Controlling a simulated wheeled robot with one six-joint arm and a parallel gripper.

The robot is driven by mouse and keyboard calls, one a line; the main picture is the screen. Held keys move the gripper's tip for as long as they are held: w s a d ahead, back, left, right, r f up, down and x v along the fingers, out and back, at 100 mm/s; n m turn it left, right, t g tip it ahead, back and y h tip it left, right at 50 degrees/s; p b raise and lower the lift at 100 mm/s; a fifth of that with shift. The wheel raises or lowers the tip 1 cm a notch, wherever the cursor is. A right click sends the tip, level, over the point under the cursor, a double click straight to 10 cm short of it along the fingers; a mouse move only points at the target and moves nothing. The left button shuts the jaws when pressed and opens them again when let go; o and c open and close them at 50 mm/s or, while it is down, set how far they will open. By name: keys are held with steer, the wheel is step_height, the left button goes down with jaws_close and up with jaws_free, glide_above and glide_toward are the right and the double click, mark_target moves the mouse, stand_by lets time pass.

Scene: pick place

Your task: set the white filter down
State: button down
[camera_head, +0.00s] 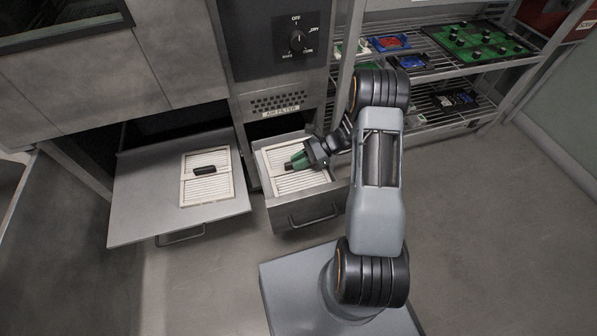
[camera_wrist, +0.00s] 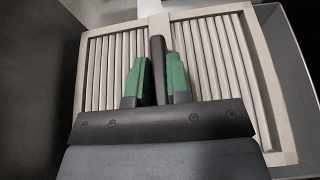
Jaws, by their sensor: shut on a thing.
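A white filter (camera_head: 271,159) with slatted panels lies in the open air filter drawer (camera_head: 306,214). My gripper (camera_head: 291,165) reaches in from the right, over the middle of this filter. In the wrist view, the green fingers of my gripper (camera_wrist: 158,85) are shut on the black handle of the white filter (camera_wrist: 108,60). The filter fills most of that view and sits inside the grey drawer walls (camera_wrist: 293,60). I cannot tell whether its underside touches the drawer floor. A second white filter (camera_head: 207,187) with a black handle lies flat on the left pulled-out tray (camera_head: 141,205).
A control panel with a knob (camera_head: 297,40) stands above the drawer. A wire shelf (camera_head: 436,75) at the back right carries a green board (camera_head: 476,41) and coloured parts. The floor (camera_head: 480,230) to the right is clear.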

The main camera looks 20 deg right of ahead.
steer(key=shift+f+b, duration=0.8)
steer(key=shift+f, duration=1.35)
steer(key=shift+f, duration=0.1)
steer(key=shift+f+b, duration=0.4)
steer(key=shift+f, duration=0.1)
steer(key=c, duration=1.1)
jaws_free()
steer(key=shift+r, duration=0.1)
steer(key=shift+r+p, duration=0.35)
steer(key=p+v, duration=0.3)
steer(key=v, duration=0.9)
steer(key=shift+p, duration=0.3)
